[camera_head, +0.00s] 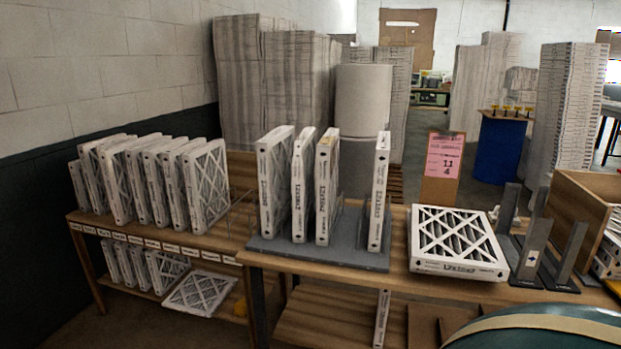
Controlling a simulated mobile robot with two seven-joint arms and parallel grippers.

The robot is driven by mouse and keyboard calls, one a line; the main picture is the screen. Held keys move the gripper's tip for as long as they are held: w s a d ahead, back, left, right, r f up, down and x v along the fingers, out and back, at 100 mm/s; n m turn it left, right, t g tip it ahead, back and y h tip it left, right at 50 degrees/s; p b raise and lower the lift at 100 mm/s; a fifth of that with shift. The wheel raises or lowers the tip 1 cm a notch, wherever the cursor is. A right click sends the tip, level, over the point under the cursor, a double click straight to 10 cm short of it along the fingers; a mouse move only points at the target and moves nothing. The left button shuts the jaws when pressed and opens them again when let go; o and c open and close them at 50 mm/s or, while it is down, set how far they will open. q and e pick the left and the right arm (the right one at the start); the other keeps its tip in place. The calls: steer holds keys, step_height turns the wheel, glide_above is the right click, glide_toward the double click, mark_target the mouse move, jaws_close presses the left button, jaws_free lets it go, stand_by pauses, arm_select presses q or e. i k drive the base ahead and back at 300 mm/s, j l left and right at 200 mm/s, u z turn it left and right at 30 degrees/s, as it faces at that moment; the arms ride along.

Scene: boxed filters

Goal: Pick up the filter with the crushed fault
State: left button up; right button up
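Several white cardboard-framed filters stand upright on the grey rack (350,258) on the middle bench: a left one (272,190), a second (303,190), a third (327,190) and one apart at the right (379,195). The second one's narrow edge looks uneven and pinched, but I cannot tell for sure that it is crushed. Another filter (457,243) lies flat on the bench, its pleats and lattice facing up, its frame looking square. A row of filters (208,190) stands on the left shelf. Neither of my grippers is in view.
Dark metal upright plates (536,250) stand right of the flat filter. A wooden box (580,215) is at the right, a green rounded object (540,330) at the bottom right. A pink sign (444,157) stands behind the bench. More filters (200,292) are on the lower left shelf.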

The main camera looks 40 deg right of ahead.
mark_target(304, 163)
steer(key=z, duration=0.4)
steer(key=j+z, duration=0.15)
steer(key=z, duration=0.65)
steer(key=j+z, duration=0.1)
steer(key=z, duration=0.25)
steer(key=i+j+z, duration=0.1)
steer(key=z, duration=0.3)
steer(key=i+j+z, duration=0.1)
steer(key=z, duration=0.25)
steer(key=j+z, duration=0.4)
steer(key=i+j+z, duration=0.2)
steer(key=j, duration=0.25)
steer(key=j+z, duration=0.25)
steer(key=j, duration=0.2)
steer(key=i+j+z, duration=0.15)
steer(key=j, duration=0.95)
steer(key=k, duration=0.05)
